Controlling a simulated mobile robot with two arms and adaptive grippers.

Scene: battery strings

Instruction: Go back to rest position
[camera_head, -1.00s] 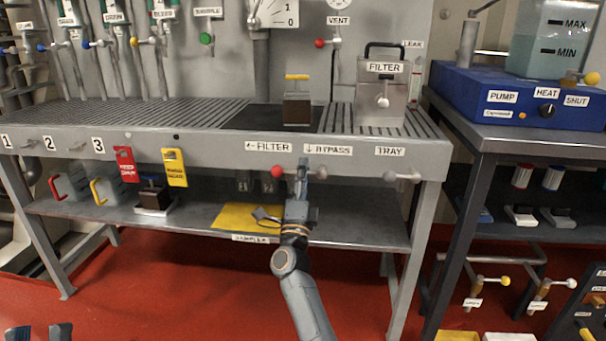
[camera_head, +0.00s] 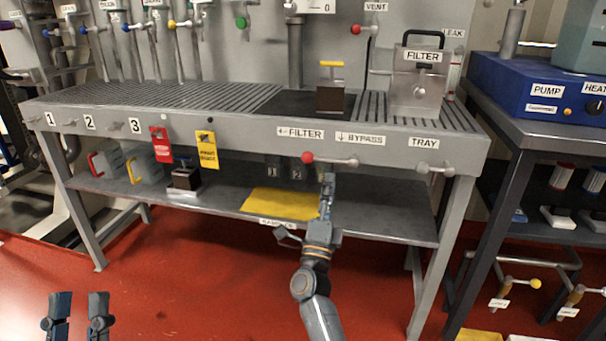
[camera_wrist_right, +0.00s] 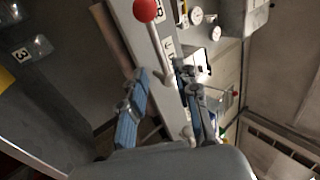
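My right gripper (camera_head: 328,177) is just below the bench's front edge, near the red-knobbed lever (camera_head: 335,160) between the FILTER and BYPASS labels. In the right wrist view its two fingers (camera_wrist_right: 167,90) stand apart with nothing held between them. The lever's red knob (camera_wrist_right: 146,10) and rod show beyond the fingertips. In the head view the lever lies roughly level with its knob at the left. My left gripper (camera_head: 78,316) is at the bottom left over the red floor, its fingers apart and empty.
The grey bench (camera_head: 230,135) spans the middle, with a lower shelf holding a yellow mat (camera_head: 280,204). A black block with a yellow handle (camera_head: 331,90) and the FILTER box (camera_head: 421,82) stand on top. A dark table with the blue PUMP unit (camera_head: 545,85) is at right. Floor in front is clear.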

